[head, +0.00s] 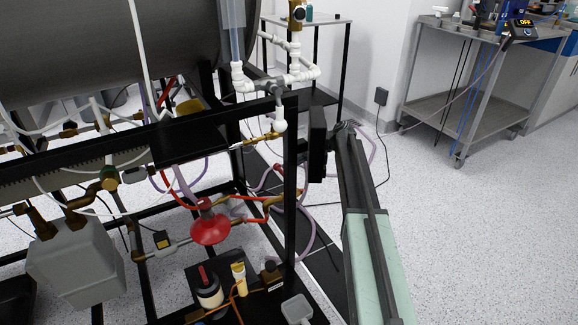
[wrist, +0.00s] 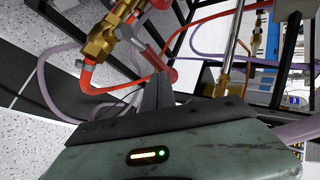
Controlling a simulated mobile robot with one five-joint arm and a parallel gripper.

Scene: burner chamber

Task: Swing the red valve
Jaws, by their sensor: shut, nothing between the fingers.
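The red valve handle (wrist: 154,60) shows in the wrist view as a red lever with a thick end, beside a brass fitting (wrist: 101,42). My gripper (wrist: 158,82) is shut and empty, its fingertips close below the lever's thick end in the picture. I cannot tell whether they touch it. In the head view my arm reaches up to the right side of the black frame, and my gripper's fingers are hard to make out there. I cannot surely pick out the same handle in the head view.
A black frame (head: 290,190) carries hoses and brass pipes. A red cone-shaped part (head: 210,228) and a grey box (head: 75,262) sit inside it. Red hose (wrist: 205,20) and purple hose (wrist: 55,70) run near my gripper. A steel cart (head: 455,105) stands at right; the floor before it is clear.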

